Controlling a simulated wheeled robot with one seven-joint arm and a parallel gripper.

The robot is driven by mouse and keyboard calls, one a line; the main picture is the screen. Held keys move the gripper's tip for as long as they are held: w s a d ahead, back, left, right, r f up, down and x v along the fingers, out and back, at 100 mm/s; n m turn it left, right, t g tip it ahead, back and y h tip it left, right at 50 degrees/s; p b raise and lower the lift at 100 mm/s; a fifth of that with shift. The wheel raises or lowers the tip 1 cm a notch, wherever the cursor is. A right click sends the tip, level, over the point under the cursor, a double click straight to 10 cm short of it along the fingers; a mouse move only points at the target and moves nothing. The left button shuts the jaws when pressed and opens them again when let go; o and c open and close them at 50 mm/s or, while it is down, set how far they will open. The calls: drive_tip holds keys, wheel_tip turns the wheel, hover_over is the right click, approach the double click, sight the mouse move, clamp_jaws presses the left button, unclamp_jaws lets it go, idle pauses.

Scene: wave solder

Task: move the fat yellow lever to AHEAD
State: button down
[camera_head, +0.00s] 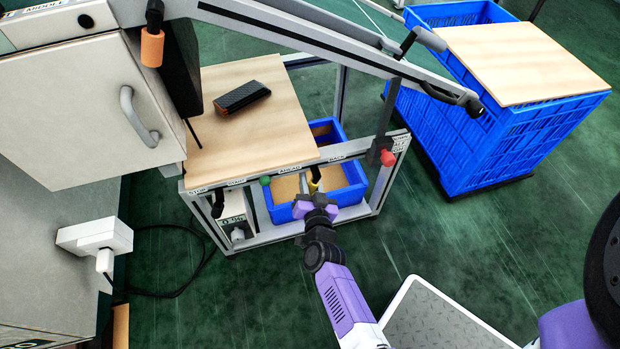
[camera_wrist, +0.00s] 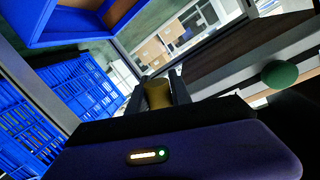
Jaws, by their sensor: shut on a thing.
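The fat yellow lever (camera_head: 314,180) stands at the front rail of the wooden-topped bench. Its yellow end also shows in the wrist view (camera_wrist: 158,93), between the two dark fingers. My gripper (camera_head: 316,195) is shut on it, coming from the front; the fingers also show in the wrist view (camera_wrist: 159,98). Small labels run along the rail (camera_head: 250,180). One that seems to read AHEAD (camera_head: 290,168) is a little left of the lever, and another (camera_head: 336,158) is to its right. The lever's pivot is not clear.
A green knob (camera_head: 265,181) is left of my gripper and shows in the wrist view (camera_wrist: 280,74). A red knob (camera_head: 387,158) is to the right. A blue bin (camera_head: 345,196) sits below the rail. A dark object (camera_head: 241,97) lies on the bench top (camera_head: 240,140).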

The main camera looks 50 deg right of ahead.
sight(312, 191)
drive_tip(key=c, duration=1.2)
unclamp_jaws()
drive_tip(key=shift+o, duration=0.2)
drive_tip(key=shift+p+v, duration=1)
drive_tip(key=shift+v, duration=2.95)
